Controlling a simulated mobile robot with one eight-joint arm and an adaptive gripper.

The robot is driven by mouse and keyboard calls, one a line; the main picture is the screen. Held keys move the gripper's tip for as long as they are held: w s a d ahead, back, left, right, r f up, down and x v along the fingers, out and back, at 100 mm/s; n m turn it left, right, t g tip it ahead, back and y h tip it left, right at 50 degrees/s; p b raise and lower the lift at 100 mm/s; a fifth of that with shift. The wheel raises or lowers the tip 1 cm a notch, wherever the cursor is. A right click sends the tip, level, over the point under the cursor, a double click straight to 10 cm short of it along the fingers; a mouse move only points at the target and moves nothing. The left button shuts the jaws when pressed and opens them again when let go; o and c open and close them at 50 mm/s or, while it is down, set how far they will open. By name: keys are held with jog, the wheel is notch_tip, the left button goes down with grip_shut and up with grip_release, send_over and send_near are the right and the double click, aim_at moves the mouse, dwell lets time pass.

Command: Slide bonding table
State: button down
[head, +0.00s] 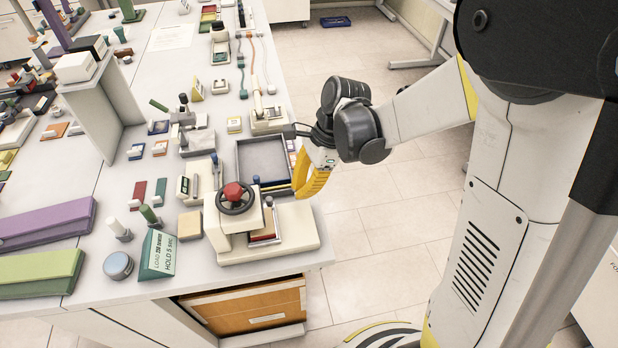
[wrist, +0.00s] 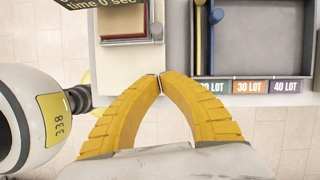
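The bonding press (head: 275,243) stands at the bench's front right corner, with a black handwheel and red hub on top. Its small pale sliding table (head: 290,229) carries a dark red and tan piece (head: 262,234). In the wrist view the table (wrist: 103,32) shows at the top, with the red piece (wrist: 125,22) on it and a grey knob (wrist: 157,31) at its right side. My gripper (wrist: 160,78) has its yellow fingertips together, with nothing between them, apart from the knob in the picture. In the head view my gripper (head: 300,176) is beside the grey tray, behind the press.
A dark grey tray (head: 238,162) lies beside the press; its lot labels (wrist: 250,87) show in the wrist view. A green "HOLD 5 sec" sign (head: 158,255) and a grey round tin (head: 118,265) stand left. Floor right of the bench is clear.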

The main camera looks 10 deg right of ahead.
aim_at(267, 200)
jog(key=a, duration=0.4)
jog(key=shift+s+f+b, duration=0.3)
jog(key=shift+f+b, duration=0.1)
jog(key=shift+a, duration=0.1)
jog(key=a, duration=0.4)
jog(key=shift+w, duration=0.1)
